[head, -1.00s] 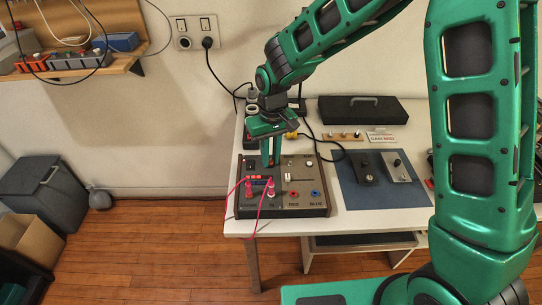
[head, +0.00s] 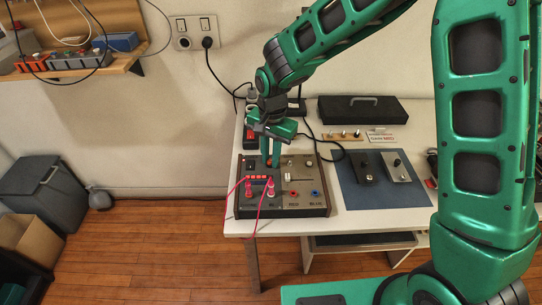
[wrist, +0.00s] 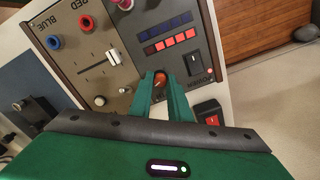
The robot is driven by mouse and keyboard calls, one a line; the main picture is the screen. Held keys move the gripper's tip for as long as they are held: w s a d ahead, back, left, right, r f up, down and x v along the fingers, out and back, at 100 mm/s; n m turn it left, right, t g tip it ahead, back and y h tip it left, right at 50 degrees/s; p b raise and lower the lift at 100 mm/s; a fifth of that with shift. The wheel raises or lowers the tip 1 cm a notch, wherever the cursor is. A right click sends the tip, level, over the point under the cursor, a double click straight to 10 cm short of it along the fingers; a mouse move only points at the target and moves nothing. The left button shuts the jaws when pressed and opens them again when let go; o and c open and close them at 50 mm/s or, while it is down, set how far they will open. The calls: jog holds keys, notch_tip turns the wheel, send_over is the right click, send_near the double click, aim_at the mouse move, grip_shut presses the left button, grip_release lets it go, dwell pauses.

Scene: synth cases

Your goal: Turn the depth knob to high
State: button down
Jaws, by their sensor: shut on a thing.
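A dark control box (head: 318,212) with a grey and black panel stands at the left end of the table. My gripper (head: 270,162) reaches down onto the back middle of its panel. In the wrist view my gripper (wrist: 161,88) is shut on a small orange knob (wrist: 160,77), apparently the depth knob. The fingers sit on both sides of it. Its label and any scale marks are hidden or too small to read, so its setting cannot be told.
Pink cables (head: 258,209) rise from the box's front left. A white slider (wrist: 95,62) and a black rocker switch (wrist: 194,65) flank the knob. A power strip with a red switch (wrist: 210,118) lies behind. A blue mat (head: 360,200) with two small boxes lies to the right.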

jog(key=m, duration=0.6)
jog(key=shift+w+r+m, duration=0.15)
jog(key=shift+w+m, duration=0.1)
jog(key=shift+m, duration=0.05)
jog(key=m, duration=0.6)
jog(key=shift+m, duration=0.4)
jog(key=c, duration=1.7)
grip_release()
jog(key=shift+o, duration=0.2)
jog(key=shift+s, duration=0.1)
